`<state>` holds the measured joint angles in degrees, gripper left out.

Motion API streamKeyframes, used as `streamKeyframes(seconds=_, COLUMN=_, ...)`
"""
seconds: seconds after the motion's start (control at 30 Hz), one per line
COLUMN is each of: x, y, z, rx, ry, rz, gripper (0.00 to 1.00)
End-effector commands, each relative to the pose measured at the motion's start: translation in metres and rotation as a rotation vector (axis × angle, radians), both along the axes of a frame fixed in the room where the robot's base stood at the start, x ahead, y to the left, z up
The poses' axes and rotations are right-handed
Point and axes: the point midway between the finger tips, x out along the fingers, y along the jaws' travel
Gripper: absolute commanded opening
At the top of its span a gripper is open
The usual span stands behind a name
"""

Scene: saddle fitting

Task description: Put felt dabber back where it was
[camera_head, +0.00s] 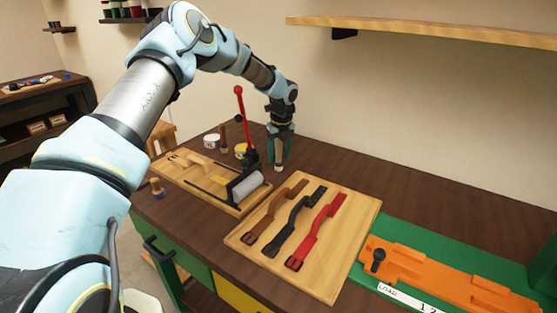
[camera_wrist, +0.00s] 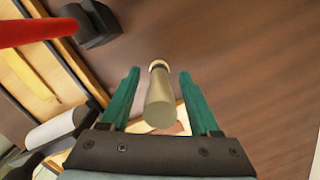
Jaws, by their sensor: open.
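A pale wooden cylinder, which looks like the felt dabber (camera_wrist: 160,105), stands between my fingers in the wrist view, with a lighter band at its far end. Its pale lower end also shows under my gripper in the head view (camera_head: 279,168), at the tabletop behind the press. My gripper (camera_wrist: 159,74) is open, with one green finger on each side of the dabber and a visible gap to both. In the head view my gripper (camera_head: 278,152) points straight down and hides most of the dabber.
A lever press with a red handle (camera_head: 243,115) and pale roller (camera_head: 247,185) stands close on the left. A white jar (camera_head: 211,141), yellow jar (camera_head: 241,151) and wooden peg (camera_head: 223,136) are behind it. A board (camera_head: 333,268) holds three straps. The table right of my gripper is clear.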

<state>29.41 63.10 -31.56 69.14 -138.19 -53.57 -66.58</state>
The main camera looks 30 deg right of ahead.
Motion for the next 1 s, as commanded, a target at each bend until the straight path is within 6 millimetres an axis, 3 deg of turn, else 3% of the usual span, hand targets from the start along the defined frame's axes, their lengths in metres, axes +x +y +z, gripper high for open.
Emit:
streamKeyframes(seconds=0.3, x=-0.007, y=0.0, z=0.064, rx=-0.002, ry=-0.004, rz=0.001, gripper=0.63)
streamKeyframes(seconds=0.5, x=-0.011, y=0.001, z=0.092, rx=0.0, ry=-0.001, rz=0.001, gripper=0.63)
streamKeyframes(seconds=0.7, x=-0.013, y=0.001, z=0.103, rx=0.001, ry=-0.001, rz=0.0, gripper=0.63)
streamKeyframes(seconds=1.0, x=-0.013, y=0.001, z=0.103, rx=0.001, ry=0.0, rz=0.0, gripper=0.63)
